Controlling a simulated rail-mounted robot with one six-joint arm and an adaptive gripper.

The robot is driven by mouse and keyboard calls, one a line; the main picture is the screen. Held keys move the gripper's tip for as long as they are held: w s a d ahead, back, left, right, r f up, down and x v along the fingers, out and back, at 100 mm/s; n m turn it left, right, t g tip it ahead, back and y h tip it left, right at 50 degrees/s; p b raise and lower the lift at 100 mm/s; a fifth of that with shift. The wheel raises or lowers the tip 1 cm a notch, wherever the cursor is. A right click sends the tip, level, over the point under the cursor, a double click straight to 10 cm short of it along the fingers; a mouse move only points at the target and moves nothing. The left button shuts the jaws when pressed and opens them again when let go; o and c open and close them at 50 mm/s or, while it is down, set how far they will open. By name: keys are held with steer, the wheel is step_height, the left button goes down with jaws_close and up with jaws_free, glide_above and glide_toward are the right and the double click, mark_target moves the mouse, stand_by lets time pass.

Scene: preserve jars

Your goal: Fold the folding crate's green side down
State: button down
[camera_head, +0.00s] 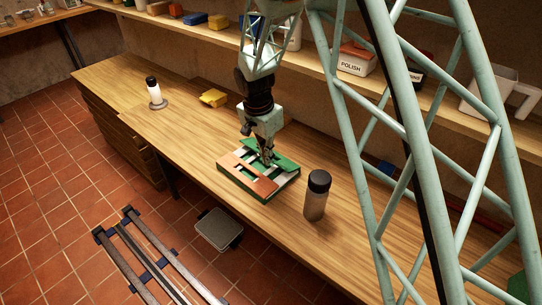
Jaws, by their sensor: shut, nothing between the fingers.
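The folding crate (233,186) sits on the wooden workbench, near its front edge. An orange side (262,186) lies flat or nearly flat across the front of the crate. The green side (286,163) is at the back of the crate, low and leaning inward; I cannot tell if it lies fully flat. My gripper (268,160) is shut and empty, pointing down at the green side. Its fingertips are at or just above that side; contact cannot be made out. The gripper hides part of the green side.
A dark-capped jar (316,196) stands close to the right of the crate. A white bottle (154,91) on a round base and a yellow block (213,97) stand farther left. A shelf with a POLISH box (357,60) runs behind. The bench left of the crate is clear.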

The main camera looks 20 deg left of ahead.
mark_target(266, 171)
steer(key=shift+s+a+f+b, duration=0.1)
steer(key=shift+s+f+b, duration=0.25)
steer(key=shift+f+b, duration=0.4)
steer(key=shift+s+a+f+b, duration=0.1)
steer(key=shift+s+f+b, duration=0.3)
steer(key=shift+f, duration=0.5)
steer(key=shift+w, duration=0.1)
steer(key=shift+r, duration=0.1)
step_height(266, 171, up, 12)
steer(key=s, duration=0.1)
steer(key=shift+s+a, duration=0.3)
steer(key=shift+w, duration=0.1)
